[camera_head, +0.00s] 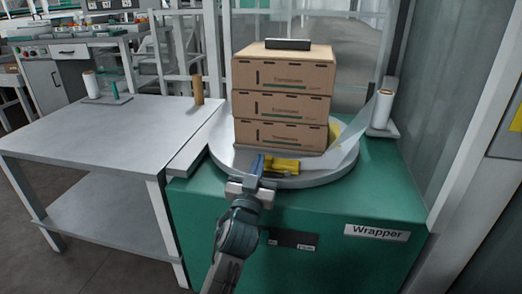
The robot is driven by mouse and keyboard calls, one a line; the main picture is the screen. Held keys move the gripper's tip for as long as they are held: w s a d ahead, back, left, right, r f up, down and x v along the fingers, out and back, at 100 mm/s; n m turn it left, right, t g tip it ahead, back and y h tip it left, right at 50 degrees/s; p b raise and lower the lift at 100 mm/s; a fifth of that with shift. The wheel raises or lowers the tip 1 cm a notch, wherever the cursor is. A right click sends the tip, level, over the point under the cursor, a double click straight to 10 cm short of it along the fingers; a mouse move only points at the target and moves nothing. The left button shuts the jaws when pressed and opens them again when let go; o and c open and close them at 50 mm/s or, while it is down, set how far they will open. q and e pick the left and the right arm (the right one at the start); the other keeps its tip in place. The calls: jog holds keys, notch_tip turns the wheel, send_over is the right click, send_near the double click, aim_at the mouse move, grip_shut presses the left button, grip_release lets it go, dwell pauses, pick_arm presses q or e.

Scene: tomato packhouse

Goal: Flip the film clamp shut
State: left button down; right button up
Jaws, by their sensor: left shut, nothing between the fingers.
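The film clamp (285,166) has a yellow part and lies on the front of the round turntable (305,182), just below the boxes. My left gripper (258,163) is shut with nothing between its fingers. Its fingertips are at the left end of the yellow part; I cannot tell whether they touch it. Clear film (346,150) stretches from the white film roll (381,109) at the right towards the clamp. Whether the film lies inside the clamp is too small to tell. My right gripper is not in view.
Three stacked cardboard boxes (283,105) stand on the turntable, with a dark flat object (288,44) on top. The green wrapper base (385,200) is below. A grey table (85,130) at the left is mostly clear. A glass panel and frame stand at the right.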

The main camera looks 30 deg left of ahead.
pick_arm(q)
jog(key=shift+v, duration=2.2)
